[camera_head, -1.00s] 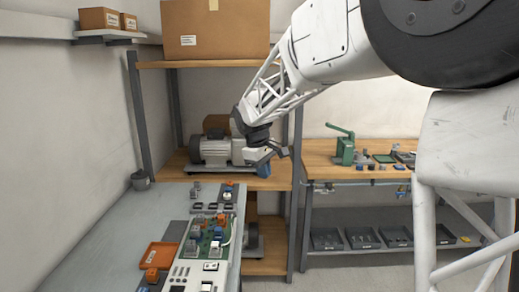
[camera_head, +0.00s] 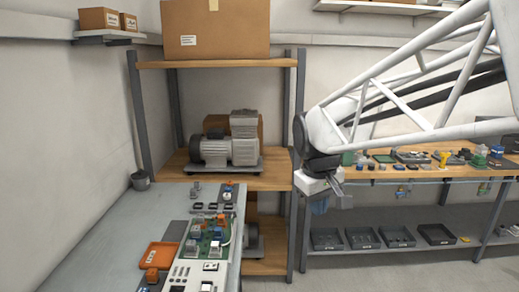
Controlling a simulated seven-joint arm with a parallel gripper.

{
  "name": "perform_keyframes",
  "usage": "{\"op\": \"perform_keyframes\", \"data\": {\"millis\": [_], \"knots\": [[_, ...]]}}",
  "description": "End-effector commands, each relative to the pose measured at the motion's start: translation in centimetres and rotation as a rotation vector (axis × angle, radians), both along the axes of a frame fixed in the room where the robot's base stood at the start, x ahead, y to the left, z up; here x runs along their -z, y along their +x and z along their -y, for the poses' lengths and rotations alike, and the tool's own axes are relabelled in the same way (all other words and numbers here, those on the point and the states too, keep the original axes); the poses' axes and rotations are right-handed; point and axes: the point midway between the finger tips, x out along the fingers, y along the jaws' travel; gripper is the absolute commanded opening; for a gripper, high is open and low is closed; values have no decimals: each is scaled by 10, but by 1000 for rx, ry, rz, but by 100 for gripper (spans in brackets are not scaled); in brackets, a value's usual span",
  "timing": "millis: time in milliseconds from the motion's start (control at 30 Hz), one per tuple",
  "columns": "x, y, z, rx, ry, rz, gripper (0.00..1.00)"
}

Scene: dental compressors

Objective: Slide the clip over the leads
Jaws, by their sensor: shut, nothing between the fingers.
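My gripper (camera_head: 322,202) hangs at the end of my arm, in front of the gap between the shelf rack and the right-hand workbench. It is shut and empty, its tips small and bluish at this distance. A green circuit board (camera_head: 209,240) lies on the grey bench at lower left, with several blue, white and orange parts on it. A pale lead (camera_head: 233,232) seems to curve along the board's right edge. I cannot make out which small part is the clip. My gripper is well to the right of the board, touching nothing there.
An orange tray (camera_head: 159,256) sits left of the board. A compressor (camera_head: 228,146) stands on the wooden shelf behind. The right workbench (camera_head: 372,173) carries several small items, with dark bins (camera_head: 361,238) below. The grey bench's left part (camera_head: 105,243) is clear.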

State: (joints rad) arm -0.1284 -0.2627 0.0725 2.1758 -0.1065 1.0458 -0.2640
Motion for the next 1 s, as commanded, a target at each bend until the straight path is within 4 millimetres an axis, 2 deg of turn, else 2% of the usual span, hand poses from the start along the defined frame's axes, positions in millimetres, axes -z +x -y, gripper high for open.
{"op": "perform_keyframes", "data": {"millis": [33, 333, 700, 900, 1000], "knots": [[1, -13, 5, 24, 7, 9, 0], [15, -82, 27, 163, 53, 50, 0], [45, -163, 46, 338, 110, 98, 0], [61, -195, 51, 410, 135, 117, 0], [66, -204, 52, 433, 142, 124, 0]]}}
